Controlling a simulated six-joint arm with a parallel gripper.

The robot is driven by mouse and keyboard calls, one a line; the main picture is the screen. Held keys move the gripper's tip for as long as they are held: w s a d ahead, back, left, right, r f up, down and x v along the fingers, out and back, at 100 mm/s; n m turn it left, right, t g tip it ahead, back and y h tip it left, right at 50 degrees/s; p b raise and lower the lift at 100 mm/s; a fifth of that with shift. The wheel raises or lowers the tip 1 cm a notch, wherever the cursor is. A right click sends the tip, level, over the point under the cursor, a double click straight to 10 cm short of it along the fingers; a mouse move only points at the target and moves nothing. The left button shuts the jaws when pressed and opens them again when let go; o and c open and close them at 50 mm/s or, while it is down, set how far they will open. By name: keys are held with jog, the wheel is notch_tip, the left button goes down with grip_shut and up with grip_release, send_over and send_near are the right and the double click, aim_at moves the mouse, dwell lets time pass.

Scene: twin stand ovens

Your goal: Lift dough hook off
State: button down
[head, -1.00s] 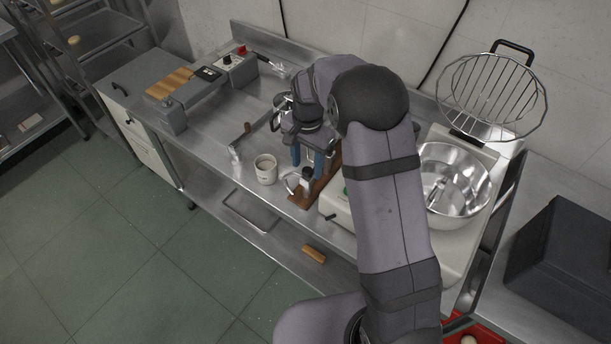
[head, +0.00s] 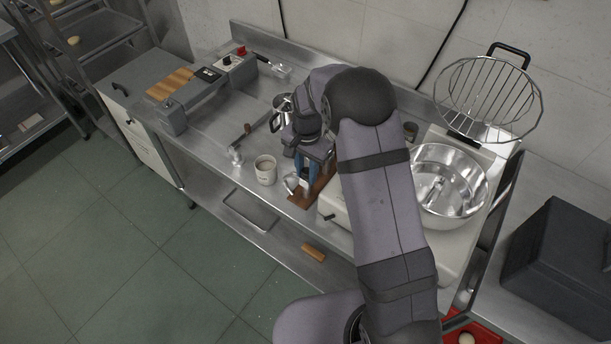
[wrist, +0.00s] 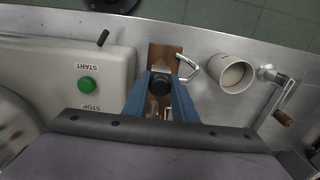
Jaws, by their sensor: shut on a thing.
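The dough hook (wrist: 188,68) is a bent bright metal piece with a dark round top, standing at the wooden stand (wrist: 166,52). In the head view the dough hook (head: 291,184) shows at the left of my fingers, over the front end of the wooden stand (head: 301,204). My gripper (wrist: 161,84) has its blue fingers shut on the hook's dark top. In the head view my gripper (head: 306,182) points down at the stand, and my arm hides part of it. I cannot tell whether the hook still touches the stand.
A white mug (head: 265,172) stands close left of the stand, with a metal crank tool (head: 240,145) beyond it. The white mixer (wrist: 75,70), with its green button, is on the other side. Its steel bowl (head: 450,185) lies under a raised wire guard (head: 490,98).

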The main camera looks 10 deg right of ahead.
jog(key=shift+r, duration=0.1)
notch_tip(320, 180, up, 10)
jog(key=b, duration=0.3)
notch_tip(320, 180, up, 5)
jog(key=p, duration=0.4)
dwell(0.7)
jog(key=shift+d, duration=0.15)
